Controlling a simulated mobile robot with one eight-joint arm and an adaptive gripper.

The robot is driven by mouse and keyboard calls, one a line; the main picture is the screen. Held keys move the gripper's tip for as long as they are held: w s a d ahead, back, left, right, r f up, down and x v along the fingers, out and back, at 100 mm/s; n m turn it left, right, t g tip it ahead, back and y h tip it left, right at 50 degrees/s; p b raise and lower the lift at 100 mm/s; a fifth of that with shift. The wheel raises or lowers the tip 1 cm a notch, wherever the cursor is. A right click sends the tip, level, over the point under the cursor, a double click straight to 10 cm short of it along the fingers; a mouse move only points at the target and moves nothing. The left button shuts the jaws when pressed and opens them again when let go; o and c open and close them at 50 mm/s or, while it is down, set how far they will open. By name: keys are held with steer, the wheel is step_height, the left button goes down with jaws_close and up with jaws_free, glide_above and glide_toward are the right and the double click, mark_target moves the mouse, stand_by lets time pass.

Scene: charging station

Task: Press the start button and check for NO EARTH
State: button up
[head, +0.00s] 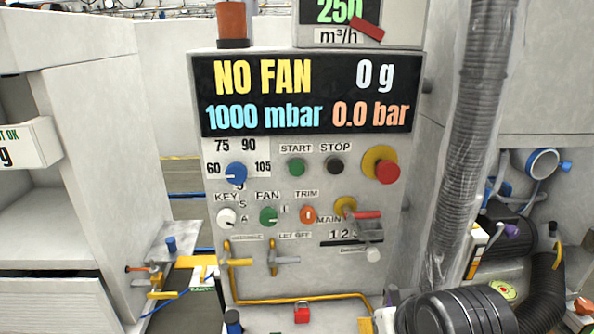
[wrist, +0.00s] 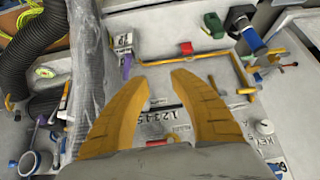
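The green START button (head: 296,167) is on the grey control panel (head: 395,230) in the head view, left of the black STOP button (head: 335,165). The display (head: 305,95) above reads NO FAN, 0 g, 1000 mbar and 0.0 bar; NO EARTH does not show on it. My gripper (wrist: 164,80) is in the wrist view, its two yellow fingers apart with nothing between them. It is over the lower part of the panel, near the numbered strip (wrist: 160,117). The START button cannot be made out in the wrist view. I cannot make out the gripper in the head view.
A red emergency knob (head: 388,172) is right of STOP. A blue dial (head: 235,174), a FAN knob (head: 268,216) and a TRIM knob (head: 308,215) are nearby. A lever with a red handle (head: 366,214) sticks out. A wrapped hose (head: 475,130) stands right of the panel.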

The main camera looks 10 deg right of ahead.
jaws_close()
stand_by(1.0)
